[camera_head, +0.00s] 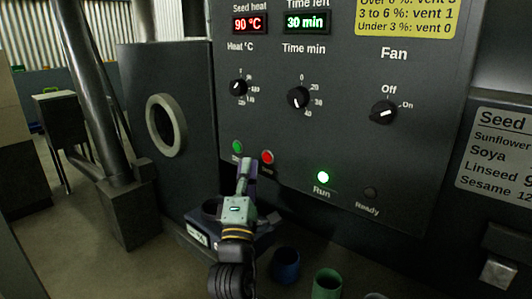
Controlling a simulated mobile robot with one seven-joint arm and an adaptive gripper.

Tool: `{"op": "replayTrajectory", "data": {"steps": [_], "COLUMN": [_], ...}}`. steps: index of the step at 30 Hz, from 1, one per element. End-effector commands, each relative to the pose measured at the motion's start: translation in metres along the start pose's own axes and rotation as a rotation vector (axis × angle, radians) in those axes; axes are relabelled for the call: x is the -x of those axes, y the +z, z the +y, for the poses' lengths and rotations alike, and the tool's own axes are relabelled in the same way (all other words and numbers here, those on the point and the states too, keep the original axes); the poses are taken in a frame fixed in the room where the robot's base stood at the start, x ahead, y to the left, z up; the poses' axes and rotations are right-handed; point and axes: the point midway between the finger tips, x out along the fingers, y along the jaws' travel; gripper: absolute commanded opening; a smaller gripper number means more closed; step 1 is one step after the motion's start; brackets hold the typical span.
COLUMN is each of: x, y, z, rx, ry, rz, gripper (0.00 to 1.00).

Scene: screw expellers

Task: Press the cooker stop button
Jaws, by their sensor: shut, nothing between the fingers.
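The control panel (345,130) fills the middle of the view. On its lower left are a green button (237,146) and, to its right, a red button (267,157), each with a small label too blurred to read. My gripper (247,161) is shut and empty. Its tip points up at the panel and appears between the two buttons, slightly lower. I cannot tell whether it touches the panel. The green Run lamp (323,177) is lit. The Ready lamp (371,192) is dark. The displays read 90 °C (250,23) and 30 min (307,20).
Heat (239,87), time (298,97) and fan (384,112) knobs stick out above. A scale-like device (199,236) sits behind my arm. A blue cup (286,266) and a green cup (327,284) stand below the panel. A seed chart (503,153) is at right.

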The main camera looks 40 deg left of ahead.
Motion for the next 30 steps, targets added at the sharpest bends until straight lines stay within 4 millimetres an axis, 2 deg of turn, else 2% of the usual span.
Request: {"op": "replayTrajectory", "data": {"steps": [7,30], "x": [-0.0108,-0.0110], "y": [0.0081,0.0083], "z": [-0.0077,-0.0086], "rx": [0.000,0.000], "ry": [-0.001,0.000], "rz": [0.000,0.000], "gripper": [0.00,0.00]}}
